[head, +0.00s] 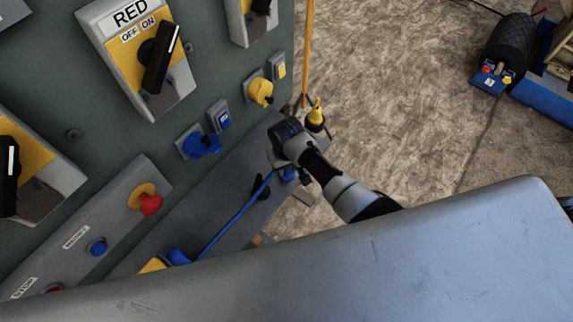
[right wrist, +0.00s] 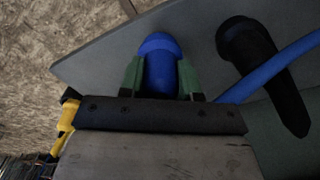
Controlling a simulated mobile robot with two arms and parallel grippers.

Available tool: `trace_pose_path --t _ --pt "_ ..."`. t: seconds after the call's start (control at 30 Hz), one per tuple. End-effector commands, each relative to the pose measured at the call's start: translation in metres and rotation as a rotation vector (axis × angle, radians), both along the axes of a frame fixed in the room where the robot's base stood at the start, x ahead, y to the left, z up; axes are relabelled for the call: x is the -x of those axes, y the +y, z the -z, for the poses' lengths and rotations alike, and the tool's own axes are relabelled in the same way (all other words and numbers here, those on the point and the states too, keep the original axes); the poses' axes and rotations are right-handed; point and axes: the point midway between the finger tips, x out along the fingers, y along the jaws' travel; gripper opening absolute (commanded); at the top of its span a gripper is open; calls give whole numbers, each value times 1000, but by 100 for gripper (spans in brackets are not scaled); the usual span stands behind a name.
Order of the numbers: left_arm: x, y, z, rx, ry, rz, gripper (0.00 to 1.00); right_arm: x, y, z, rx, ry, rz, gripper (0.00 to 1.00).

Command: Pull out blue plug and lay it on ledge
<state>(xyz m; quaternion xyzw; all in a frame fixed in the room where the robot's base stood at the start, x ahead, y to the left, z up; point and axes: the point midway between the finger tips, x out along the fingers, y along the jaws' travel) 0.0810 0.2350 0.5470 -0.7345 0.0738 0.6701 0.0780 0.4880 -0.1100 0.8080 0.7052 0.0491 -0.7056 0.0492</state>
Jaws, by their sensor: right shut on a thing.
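My right gripper (head: 285,164) is over the dark grey ledge (head: 213,211), near its right end. In the right wrist view the two green fingers of this gripper (right wrist: 160,78) are shut on the blue plug (right wrist: 160,58), one on each side. The blue plug (head: 288,174) is mostly hidden by the gripper in the head view. A blue cable (head: 233,217) runs to it from the lower left. The ledge (right wrist: 105,68) lies behind the plug in the wrist view; I cannot tell whether they touch. The blue socket (head: 200,144) on the panel is clear of the gripper. My left gripper is not in view.
A black tapered object (right wrist: 262,75) lies beside the plug, close to the cable. A yellow plug (head: 316,112) is right of the gripper, by a yellow cable (head: 308,50). A yellow socket (head: 260,90) and red switch box (head: 140,55) are on the panel.

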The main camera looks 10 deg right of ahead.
Motion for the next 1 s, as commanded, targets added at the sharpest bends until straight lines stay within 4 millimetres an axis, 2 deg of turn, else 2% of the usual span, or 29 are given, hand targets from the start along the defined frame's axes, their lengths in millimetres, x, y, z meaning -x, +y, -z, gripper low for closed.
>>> trace_pose_path --t 0.5,0.53,0.7,1.0 --pt "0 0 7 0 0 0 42 0 0 11 0 -1 0 17" --pt "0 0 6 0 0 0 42 0 0 10 0 -1 0 37" --pt "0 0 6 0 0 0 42 0 0 10 0 -1 0 63" --pt "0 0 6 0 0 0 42 0 0 8 0 -1 0 63"
